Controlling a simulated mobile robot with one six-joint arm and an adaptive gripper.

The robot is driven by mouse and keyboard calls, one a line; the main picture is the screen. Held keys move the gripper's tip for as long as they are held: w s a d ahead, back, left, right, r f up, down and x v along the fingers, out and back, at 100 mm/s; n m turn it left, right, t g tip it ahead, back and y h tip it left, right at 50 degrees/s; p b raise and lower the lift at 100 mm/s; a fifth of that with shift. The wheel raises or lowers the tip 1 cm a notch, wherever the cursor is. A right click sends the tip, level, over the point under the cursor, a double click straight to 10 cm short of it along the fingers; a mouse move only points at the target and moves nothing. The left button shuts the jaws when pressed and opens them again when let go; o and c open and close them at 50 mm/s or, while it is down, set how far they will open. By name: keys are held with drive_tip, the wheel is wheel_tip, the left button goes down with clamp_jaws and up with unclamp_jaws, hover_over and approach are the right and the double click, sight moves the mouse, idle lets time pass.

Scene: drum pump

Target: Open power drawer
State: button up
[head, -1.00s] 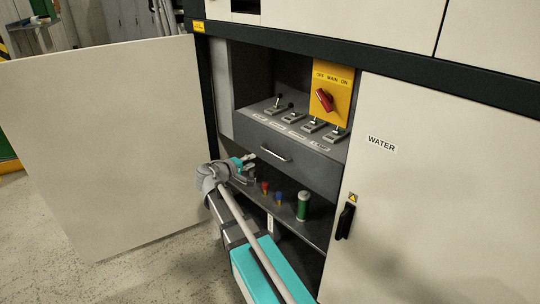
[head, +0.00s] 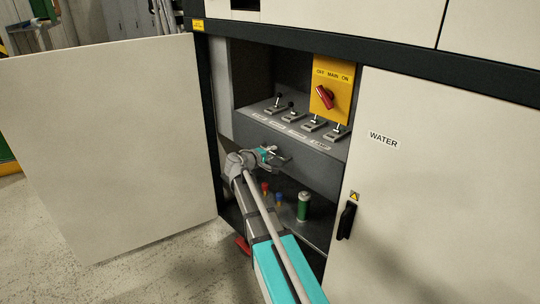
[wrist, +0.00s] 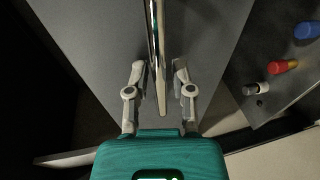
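The grey drawer (head: 318,165) sits shut in the open cabinet bay, below the lever panel. Its metal bar handle is mostly hidden by my gripper (head: 284,156) in the head view. In the wrist view the handle (wrist: 158,60) runs lengthwise between the two fingers of my gripper (wrist: 159,72). The fingers are apart, with a visible gap on each side of the bar, so the gripper is open around the handle. The drawer front (wrist: 95,40) fills the background there.
Above the drawer are several levers (head: 312,124) and a red switch (head: 324,97) on a yellow plate. Below, a shelf holds a green can (head: 303,206) and small red and blue items. An open door (head: 110,150) stands left; the WATER door (head: 425,200) is shut at right.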

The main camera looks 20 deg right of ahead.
drive_tip(key=shift+d, duration=0.1)
clamp_jaws()
